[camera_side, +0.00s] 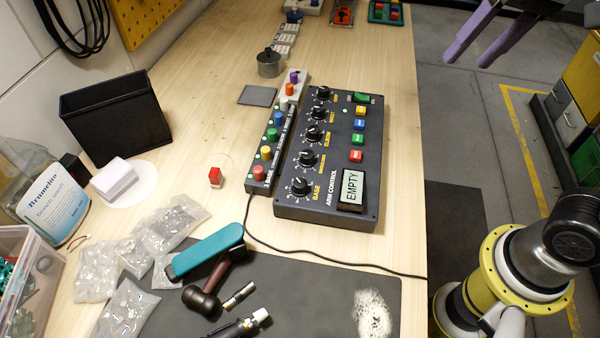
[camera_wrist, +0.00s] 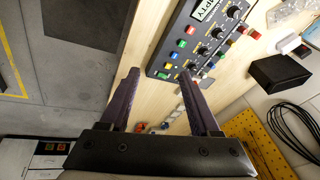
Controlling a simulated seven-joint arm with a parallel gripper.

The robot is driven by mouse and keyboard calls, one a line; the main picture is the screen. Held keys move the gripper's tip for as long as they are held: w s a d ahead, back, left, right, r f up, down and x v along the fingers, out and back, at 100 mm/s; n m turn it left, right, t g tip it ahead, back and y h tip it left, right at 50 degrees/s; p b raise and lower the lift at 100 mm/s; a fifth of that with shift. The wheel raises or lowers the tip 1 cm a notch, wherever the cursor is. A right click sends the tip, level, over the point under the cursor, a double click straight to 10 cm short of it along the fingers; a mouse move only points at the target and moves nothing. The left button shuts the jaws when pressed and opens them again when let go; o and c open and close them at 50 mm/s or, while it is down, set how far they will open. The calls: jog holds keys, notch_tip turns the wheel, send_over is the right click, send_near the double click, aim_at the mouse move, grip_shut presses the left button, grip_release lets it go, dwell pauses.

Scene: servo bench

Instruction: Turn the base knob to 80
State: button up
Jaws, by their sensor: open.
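The arm control panel (camera_side: 333,209) is a dark box on the wooden bench. Its base knob (camera_side: 301,187) is the black knob at the near left end, beside the yellow BASE label; its exact setting is too small to read. The display (camera_side: 351,188) reads EMPTY. My gripper (camera_side: 467,62) shows purple fingers at the upper right, off the bench edge and well apart from the panel.
A narrow strip of coloured buttons (camera_side: 267,148) stands left of the panel. A small red block (camera_side: 215,177) and black bin (camera_side: 116,116) are farther left. A cable (camera_side: 330,263) runs in front of the panel. A teal-handled tool (camera_side: 207,250) lies nearer. Bare wood lies right of the panel.

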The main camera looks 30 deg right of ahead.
jog(key=w+a+g, duration=0.1)
jog(key=w+a, duration=0.4)
jog(key=a, duration=0.1)
jog(key=n+g, duration=0.3)
send_over(300, 182)
notch_tip(300, 182, down, 7)
jog(key=shift+h, duration=0.4)
notch_tip(300, 182, down, 14)
jog(key=shift+r, duration=0.1)
grip_shut()
